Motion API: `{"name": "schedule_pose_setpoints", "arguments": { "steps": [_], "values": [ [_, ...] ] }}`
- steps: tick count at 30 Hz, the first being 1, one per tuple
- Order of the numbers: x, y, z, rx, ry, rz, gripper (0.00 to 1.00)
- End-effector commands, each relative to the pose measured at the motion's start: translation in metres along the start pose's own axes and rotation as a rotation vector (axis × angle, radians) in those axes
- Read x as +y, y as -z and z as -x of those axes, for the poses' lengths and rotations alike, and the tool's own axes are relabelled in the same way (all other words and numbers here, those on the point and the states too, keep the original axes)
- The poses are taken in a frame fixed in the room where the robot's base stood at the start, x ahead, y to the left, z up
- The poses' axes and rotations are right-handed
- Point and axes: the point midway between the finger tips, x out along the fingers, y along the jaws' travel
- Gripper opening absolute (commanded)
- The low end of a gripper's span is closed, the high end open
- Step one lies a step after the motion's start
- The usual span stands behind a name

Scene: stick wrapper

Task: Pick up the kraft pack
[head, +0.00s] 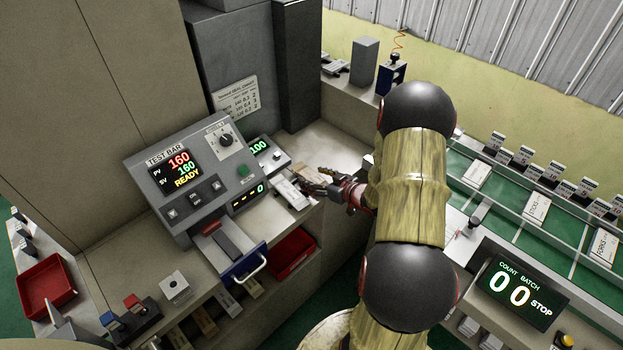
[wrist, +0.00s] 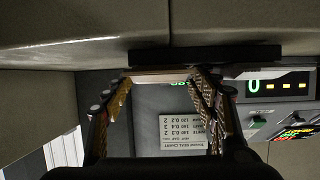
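A tan pack (head: 312,171), which looks like the kraft pack, lies on the counter beside the small green-display unit in the head view. My gripper (head: 318,184) reaches in from the right, low and close to it. In the wrist view my gripper's fingers (wrist: 160,82) stand wide apart. A thin tan edge (wrist: 160,77) spans the gap between the fingertips, probably the pack seen edge-on. I cannot tell whether the fingers touch it. Part of the pack is hidden by the gripper in the head view.
The TEST BAR machine (head: 195,175) stands left of my gripper, with a small display unit (head: 266,150) beside it. A pale item (head: 289,193) lies just left of the gripper. A red bin (head: 292,252) sits below. A green conveyor (head: 535,205) is at right.

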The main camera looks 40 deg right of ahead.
Motion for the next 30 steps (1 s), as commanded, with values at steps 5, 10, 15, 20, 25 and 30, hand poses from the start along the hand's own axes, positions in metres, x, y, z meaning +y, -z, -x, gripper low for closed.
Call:
{"name": "schedule_pose_setpoints", "arguments": {
  "steps": [5, 10, 15, 20, 25, 30],
  "values": [
    [0.000, 0.000, 0.000, 0.000, 0.000, 0.000, 0.47],
    [0.000, 0.000, 0.000, 0.000, 0.000, 0.000, 0.37],
    [0.000, 0.000, 0.000, 0.000, 0.000, 0.000, 0.27],
    [0.000, 0.000, 0.000, 0.000, 0.000, 0.000, 0.23],
    [0.000, 0.001, 0.001, 0.000, 0.000, 0.000, 0.23],
    [0.000, 0.011, 0.005, 0.001, 0.000, 0.001, 0.23]
  ]
}}
